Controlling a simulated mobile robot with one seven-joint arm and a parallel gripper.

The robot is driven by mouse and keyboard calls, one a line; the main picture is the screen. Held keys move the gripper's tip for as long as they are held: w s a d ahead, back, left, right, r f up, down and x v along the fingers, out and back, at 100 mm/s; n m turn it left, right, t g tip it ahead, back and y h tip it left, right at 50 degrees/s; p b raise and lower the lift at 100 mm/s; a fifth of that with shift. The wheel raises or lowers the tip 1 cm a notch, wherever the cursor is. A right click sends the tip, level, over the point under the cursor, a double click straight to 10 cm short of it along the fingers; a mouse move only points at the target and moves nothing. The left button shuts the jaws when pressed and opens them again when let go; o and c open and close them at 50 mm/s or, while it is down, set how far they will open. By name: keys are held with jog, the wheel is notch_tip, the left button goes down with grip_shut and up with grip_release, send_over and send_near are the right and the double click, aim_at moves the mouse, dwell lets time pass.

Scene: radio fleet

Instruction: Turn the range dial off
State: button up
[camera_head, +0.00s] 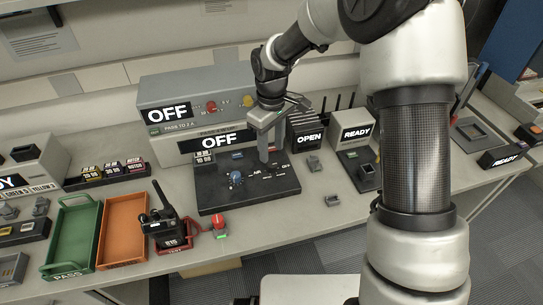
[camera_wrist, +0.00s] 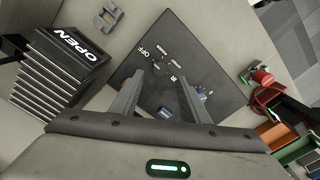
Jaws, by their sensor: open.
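A black panel (camera_head: 223,203) lies flat on the bench, with AIR and OFF labels and small markings; the panel (camera_wrist: 222,62) also shows in the wrist view. A blue knob (camera_head: 235,178) stands on its left half; it also shows in the wrist view (camera_wrist: 201,97), partly behind the right finger. My gripper (camera_head: 264,158) points down over the panel near the AIR label. In the wrist view my gripper (camera_wrist: 160,78) has its fingers apart, with bare panel and part of a label between them. I cannot clearly make out a separate dial near the OFF label; a finger may hide it.
A grey box with an OFF display (camera_head: 167,113) stands behind the panel. A black walkie-talkie (camera_head: 165,225) and a red-topped knob (camera_head: 219,225) stand in front. Green (camera_head: 67,268) and orange (camera_head: 121,260) trays lie left. An OPEN rack (camera_head: 308,137) stands close right of my gripper.

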aim_at(272, 164)
notch_tip(272, 164, up, 12)
jog(key=p, duration=0.1)
jog(key=shift+f, duration=0.15)
dwell(0.3)
jog(key=s+d+r+m+t+p, duration=0.1)
jog(key=s+d+r+m+p, duration=0.15)
jog(key=s+d+r, duration=0.4)
jog(key=s+d+r+m+t+p, duration=0.2)
jog(key=s+d+r+p, duration=0.15)
jog(key=r, duration=0.65)
jog(key=s+d+r+m+t+p, duration=0.1)
jog(key=s+d+r+m, duration=0.1)
jog(key=s, duration=0.5)
jog(key=s+d+r+m+t+p, duration=0.1)
jog(key=s+d+r+m+p, duration=0.1)
jog(key=s, duration=0.4)
jog(key=shift+s+d+r+m+t+p, duration=0.3)
jog(key=shift+s+r+m, duration=0.05)
jog(key=shift+m, duration=0.5)
